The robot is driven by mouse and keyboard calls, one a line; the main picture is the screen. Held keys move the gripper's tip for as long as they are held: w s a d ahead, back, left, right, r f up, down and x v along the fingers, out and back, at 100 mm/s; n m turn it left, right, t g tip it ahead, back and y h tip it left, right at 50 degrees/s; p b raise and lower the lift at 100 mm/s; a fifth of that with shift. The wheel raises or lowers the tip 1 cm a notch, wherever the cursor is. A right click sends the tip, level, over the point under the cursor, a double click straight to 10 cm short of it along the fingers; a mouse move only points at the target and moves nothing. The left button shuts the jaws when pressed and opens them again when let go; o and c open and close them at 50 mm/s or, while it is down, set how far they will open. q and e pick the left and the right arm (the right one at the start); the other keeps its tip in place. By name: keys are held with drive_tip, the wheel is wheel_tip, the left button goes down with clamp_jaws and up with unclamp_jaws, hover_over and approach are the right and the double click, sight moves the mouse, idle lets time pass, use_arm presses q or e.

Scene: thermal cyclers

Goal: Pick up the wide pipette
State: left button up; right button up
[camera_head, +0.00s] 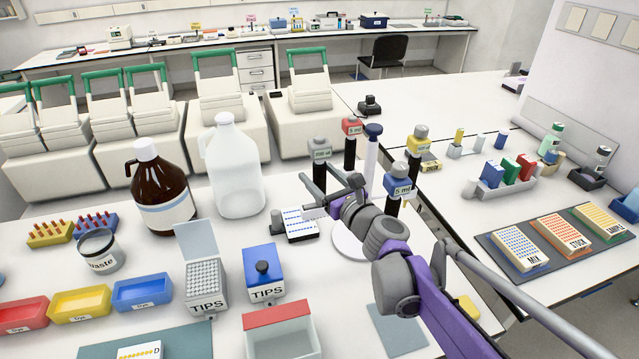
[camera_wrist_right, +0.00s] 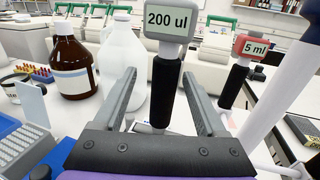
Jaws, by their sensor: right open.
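Several pipettes stand upright in a group at mid-table. One has a grey head labelled 200 ul (camera_head: 320,152) and a black grip. I cannot tell which is called wide. My right gripper (camera_head: 309,195) is open beside the 200 ul pipette. In the right wrist view, that pipette's black grip (camera_wrist_right: 166,88) appears between the open fingers (camera_wrist_right: 160,98), with no visible contact. My left gripper is out of view.
A brown bottle (camera_head: 160,190) and a white jug (camera_head: 236,170) stand left of the pipettes. Tip boxes (camera_head: 207,283) and a red-rimmed bin (camera_head: 278,317) are in front. Thermal cyclers (camera_head: 231,113) line the back. A gap between tables runs at right.

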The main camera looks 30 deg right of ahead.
drive_tip(key=w, duration=0.4)
drive_tip(key=shift+w+d, duration=0.25)
drive_tip(key=shift+w, duration=0.05)
drive_tip(key=c, duration=0.8)
